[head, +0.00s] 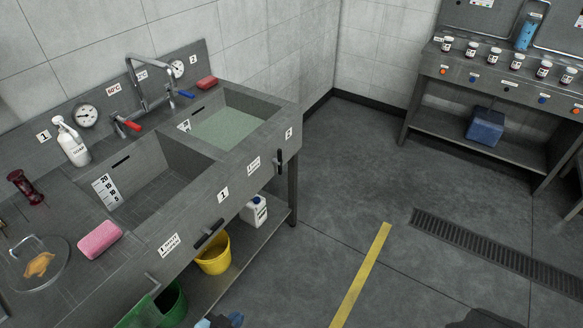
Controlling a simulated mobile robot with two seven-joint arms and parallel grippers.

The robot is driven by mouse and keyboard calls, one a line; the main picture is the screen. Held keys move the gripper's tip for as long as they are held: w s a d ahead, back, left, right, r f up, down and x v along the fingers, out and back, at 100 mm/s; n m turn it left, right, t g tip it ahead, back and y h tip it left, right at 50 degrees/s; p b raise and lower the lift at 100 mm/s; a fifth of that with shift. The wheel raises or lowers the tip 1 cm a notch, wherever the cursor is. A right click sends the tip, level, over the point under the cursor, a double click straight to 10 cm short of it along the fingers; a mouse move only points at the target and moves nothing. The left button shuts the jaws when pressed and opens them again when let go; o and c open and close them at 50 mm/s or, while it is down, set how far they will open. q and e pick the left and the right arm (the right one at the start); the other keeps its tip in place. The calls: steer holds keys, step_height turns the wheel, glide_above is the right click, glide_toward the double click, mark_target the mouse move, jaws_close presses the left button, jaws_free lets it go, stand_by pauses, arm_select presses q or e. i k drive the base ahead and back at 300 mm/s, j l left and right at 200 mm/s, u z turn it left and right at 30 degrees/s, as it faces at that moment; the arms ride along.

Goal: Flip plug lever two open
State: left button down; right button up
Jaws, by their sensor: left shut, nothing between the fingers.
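Plug lever two (280,161) is a black handle on the front of the double sink, below the "2" label (289,133). It stands roughly upright in the picture. The right basin (239,108) above it holds greenish water. Plug lever one (209,233) is a similar black handle farther left, lying along the sink front near the "1" label (223,194). My right gripper is not in view.
A yellow bucket (214,255) and a white jug (254,211) stand under the sink. A green bin (170,303) is at the lower left. A pink sponge (99,239) lies on the counter. The floor right of the sink is clear, with a yellow stripe (361,276).

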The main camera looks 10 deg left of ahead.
mark_target(278, 160)
steer(key=i+l+u, duration=0.1)
steer(key=i+l, duration=0.7)
steer(key=l, duration=0.15)
steer(key=i+j, duration=0.15)
steer(key=i, duration=0.45)
